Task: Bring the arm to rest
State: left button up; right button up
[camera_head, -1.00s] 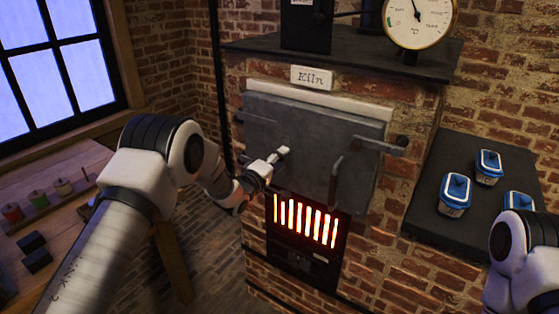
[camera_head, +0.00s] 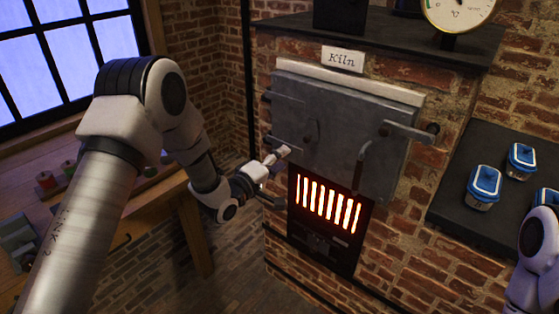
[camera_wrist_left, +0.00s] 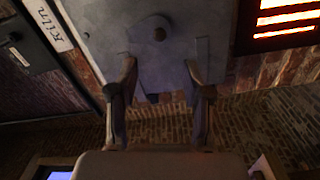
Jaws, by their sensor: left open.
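My left arm comes in from the left, and its gripper (camera_head: 275,158) is in front of the lower left part of the grey kiln door (camera_head: 345,120). In the left wrist view the two fingers of this gripper (camera_wrist_left: 162,80) stand apart with nothing between them. The door plate shows beyond the fingertips with a round knob (camera_wrist_left: 154,28); I cannot tell whether they touch the door. The door looks shut. Only a white link of my right arm shows at the right edge; its gripper is out of view.
A glowing grate (camera_head: 327,205) is below the door. A latch bar (camera_head: 408,131) and a hanging handle (camera_head: 361,166) stick out from the door. Blue-lidded jars (camera_head: 485,187) stand on a dark shelf (camera_head: 465,215) at the right. A wooden workbench (camera_head: 150,205) is at the left.

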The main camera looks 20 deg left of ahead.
pick_arm(q)
jog(key=s+d+f+g+y, duration=0.1)
jog(key=s+f+g, duration=0.2)
jog(key=s+f, duration=0.65)
jog(key=s+f+g+y, duration=0.2)
jog(key=s+f+g, duration=0.25)
jog(key=f, duration=0.95)
jog(key=s+a+f+m+g+y, duration=0.1)
jog(key=s+f+m+g, duration=0.1)
jog(key=s, duration=0.7)
jog(key=s+a+f+m+g+y, duration=0.1)
jog(key=s+f+m+g, duration=0.2)
jog(key=s, duration=0.7)
jog(key=s+a+f+m+g+y, duration=0.1)
jog(key=s+m+g, duration=0.3)
jog(key=s, duration=0.6)
jog(key=shift+s+a+f+m, duration=0.15)
jog(key=shift+a+f+m, duration=0.2)
jog(key=shift+f+m, duration=0.55)
jog(key=shift+g, duration=0.25)
